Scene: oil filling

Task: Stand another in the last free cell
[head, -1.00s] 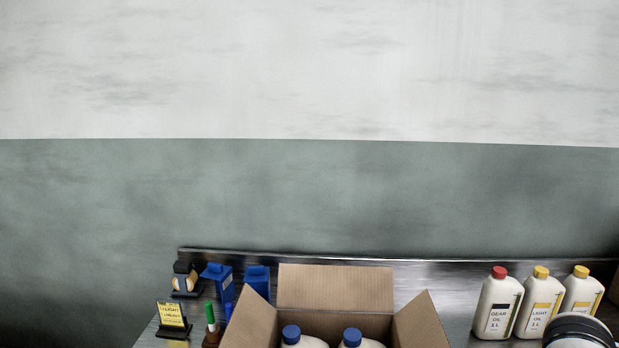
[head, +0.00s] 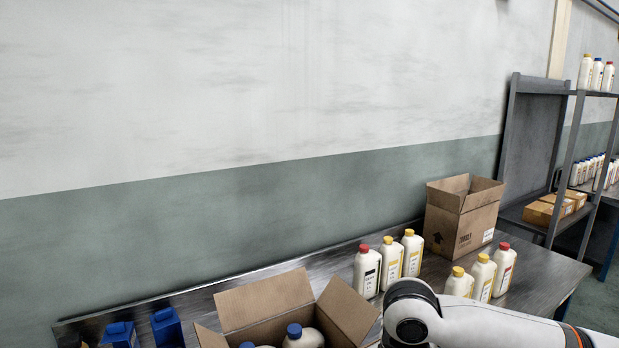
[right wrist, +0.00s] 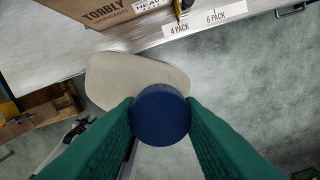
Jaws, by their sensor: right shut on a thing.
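My right gripper (right wrist: 160,108) is shut on a cream bottle (right wrist: 118,78) with a dark blue cap, its green fingers on either side of the cap. The bottle shows over the floor beside the table's front edge in the right wrist view. In the head view an open cardboard box (head: 268,300) stands at the bottom edge with blue-capped bottles (head: 303,336) inside. Its lower part is cut off, so I cannot see all its cells. The right gripper and the held bottle are out of the head view, where only my right arm shows. My left gripper is not in view.
Red- and yellow-capped bottles (head: 391,262) stand right of the box, with another group (head: 483,275) further right. A second open carton (head: 462,222) stands behind them. Blue containers (head: 167,328) are at left. The right wrist view shows a "4 PACK" label (right wrist: 179,28) on the table edge.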

